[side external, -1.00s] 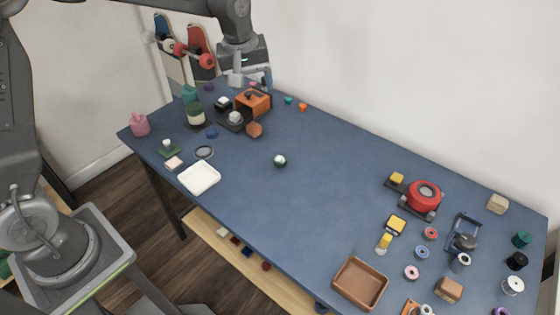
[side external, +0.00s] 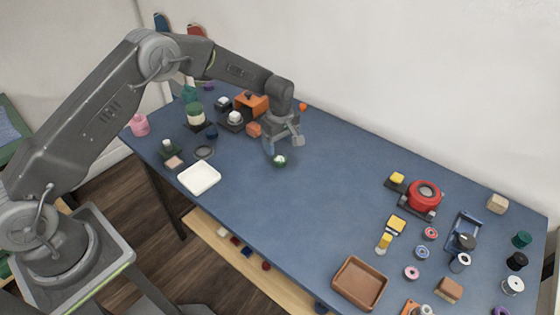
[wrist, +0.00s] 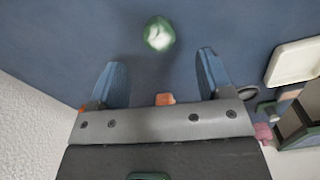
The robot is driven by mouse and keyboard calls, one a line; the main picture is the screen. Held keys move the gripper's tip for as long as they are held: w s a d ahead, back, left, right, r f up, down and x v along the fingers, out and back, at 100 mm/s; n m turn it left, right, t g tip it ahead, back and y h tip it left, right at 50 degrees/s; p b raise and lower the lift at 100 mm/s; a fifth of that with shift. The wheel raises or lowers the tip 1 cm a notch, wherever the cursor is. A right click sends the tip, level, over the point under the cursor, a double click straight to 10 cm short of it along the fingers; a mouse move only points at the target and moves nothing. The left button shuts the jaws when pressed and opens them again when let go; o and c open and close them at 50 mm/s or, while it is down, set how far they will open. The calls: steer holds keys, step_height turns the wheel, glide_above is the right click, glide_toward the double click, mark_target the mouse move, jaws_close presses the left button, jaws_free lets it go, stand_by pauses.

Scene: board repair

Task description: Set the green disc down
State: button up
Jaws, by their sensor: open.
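My gripper (side external: 283,147) is over the middle-left of the blue table, fingers pointing down. Its fingers (wrist: 160,58) are wide apart with nothing between them. A round green thing with a white patch (side external: 280,161) rests on the table by the fingertips. In the wrist view the round green thing (wrist: 159,34) lies just beyond the fingertips, centred between them, with no visible contact. It looks more like a ball than a flat disc. A green-topped cream jar (side external: 195,112) stands at the left; I cannot tell whether its top is the green disc.
A white tray (side external: 199,179) lies left of the gripper. An orange block (side external: 252,104) and an orange-brown lump (side external: 254,130) are close behind. A red round device (side external: 424,195), a brown tray (side external: 360,284) and several spools are at the right. The table between is clear.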

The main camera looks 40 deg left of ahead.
mark_target(281, 159)
steer(key=shift+w+f, duration=0.1)
steer(key=shift+f, duration=3.25)
steer(key=shift+c, duration=0.4)
steer(key=c, duration=1)
